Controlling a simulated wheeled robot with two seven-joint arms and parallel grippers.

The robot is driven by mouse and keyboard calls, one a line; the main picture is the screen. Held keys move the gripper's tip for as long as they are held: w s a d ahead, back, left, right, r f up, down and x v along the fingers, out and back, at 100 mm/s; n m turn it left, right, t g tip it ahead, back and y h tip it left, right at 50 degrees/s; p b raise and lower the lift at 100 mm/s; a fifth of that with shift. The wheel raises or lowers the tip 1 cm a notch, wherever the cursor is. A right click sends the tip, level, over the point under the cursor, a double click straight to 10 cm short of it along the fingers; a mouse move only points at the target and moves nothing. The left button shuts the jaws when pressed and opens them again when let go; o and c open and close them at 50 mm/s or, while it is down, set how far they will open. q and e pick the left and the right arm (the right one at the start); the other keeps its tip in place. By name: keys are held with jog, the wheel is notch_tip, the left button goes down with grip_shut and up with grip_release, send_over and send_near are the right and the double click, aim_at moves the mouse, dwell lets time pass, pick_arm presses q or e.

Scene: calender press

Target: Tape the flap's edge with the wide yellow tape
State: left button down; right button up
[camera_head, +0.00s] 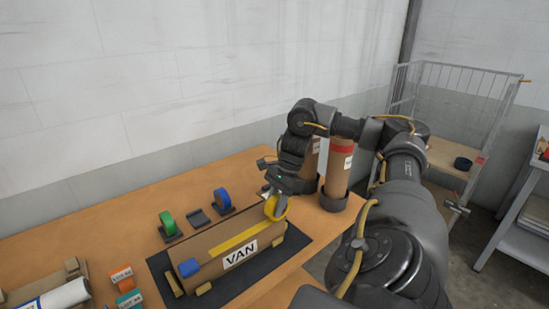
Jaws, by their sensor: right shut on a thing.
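A yellow tape strip (232,237) runs along the parcel's top. My right gripper (272,195) is shut on the wide yellow tape roll (276,209), at the parcel's right end. The roll is at the strip's right end; whether it touches the parcel is hard to tell. The flap's edge is not clearly visible apart from the strip. My left gripper is not in view.
A green tape roll (167,223) and a blue tape roll (221,198) stand behind the parcel, with an empty holder (198,218) between. A cage trolley (455,115) is farther right.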

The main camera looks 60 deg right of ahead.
jog(key=shift+d, duration=0.15)
jog(key=shift+s+d, duration=0.2)
jog(key=shift+d, duration=0.25)
notch_tip(320, 180, up, 6)
jog(key=p, duration=0.6)
dwell(0.6)
